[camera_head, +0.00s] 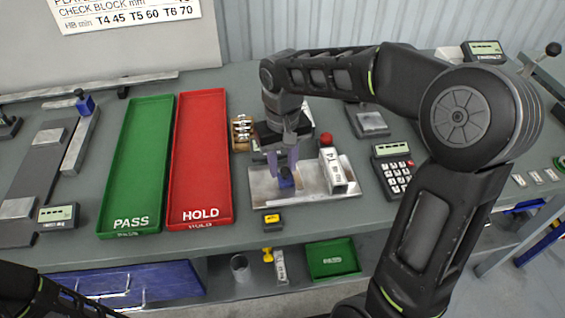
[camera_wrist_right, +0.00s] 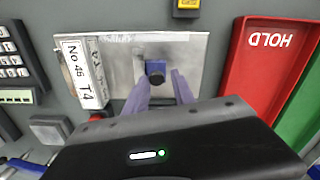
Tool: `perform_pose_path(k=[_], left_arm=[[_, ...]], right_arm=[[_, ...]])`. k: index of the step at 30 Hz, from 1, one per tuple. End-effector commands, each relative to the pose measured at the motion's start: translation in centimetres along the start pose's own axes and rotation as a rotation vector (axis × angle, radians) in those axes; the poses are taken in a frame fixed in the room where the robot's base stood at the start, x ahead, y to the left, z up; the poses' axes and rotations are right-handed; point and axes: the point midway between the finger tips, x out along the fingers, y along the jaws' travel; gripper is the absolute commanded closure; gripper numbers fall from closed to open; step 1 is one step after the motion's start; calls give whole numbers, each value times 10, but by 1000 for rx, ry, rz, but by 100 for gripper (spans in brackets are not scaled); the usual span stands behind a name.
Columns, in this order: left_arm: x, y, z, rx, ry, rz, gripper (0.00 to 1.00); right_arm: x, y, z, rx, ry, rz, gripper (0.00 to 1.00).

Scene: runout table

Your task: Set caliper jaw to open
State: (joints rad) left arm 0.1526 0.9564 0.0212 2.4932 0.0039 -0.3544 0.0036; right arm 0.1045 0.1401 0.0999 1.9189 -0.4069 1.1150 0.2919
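A long dark rail with pale metal blocks and a small display (camera_head: 57,215) lies at the left of the table. Beside it is a steel bar with a blue-handled block (camera_head: 85,103). Which part is the caliper jaw I cannot tell for certain. My right gripper (camera_head: 284,166) points down over a steel plate (camera_head: 325,193) in the middle. Its purple fingers (camera_wrist_right: 163,88) are apart, with a blue knob (camera_wrist_right: 155,72) at their tips; the knob also shows in the head view (camera_head: 286,181). Contact is unclear. My left arm shows at the bottom left; its gripper is outside the view.
A green PASS tray (camera_head: 137,165) and a red HOLD tray (camera_head: 200,160) lie left of the plate. A labelled block (camera_head: 335,170) stands on the plate, with a red knob behind it. A keypad device (camera_head: 393,168) is to the right. A yellow gauge (camera_head: 271,219) lies in front.

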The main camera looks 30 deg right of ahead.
Motion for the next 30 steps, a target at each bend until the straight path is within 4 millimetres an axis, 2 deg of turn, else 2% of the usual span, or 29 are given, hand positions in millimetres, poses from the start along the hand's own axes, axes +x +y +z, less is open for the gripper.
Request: perform_pose_path(k=[5, 15, 18, 30], left_arm=[[2, 0, 0, 0, 0, 0, 57], [6, -2, -1, 1, 1, 2, 57], [6, -2, -1, 2, 2, 2, 57], [6, -2, -1, 2, 2, 2, 57]], right_arm=[[-10, 0, -1, 1, 2, 0, 70], [-64, -1, -1, -1, 4, -1, 70], [-74, -1, -1, -1, 3, -1, 70], [-78, -1, 0, -1, 1, -1, 70]])
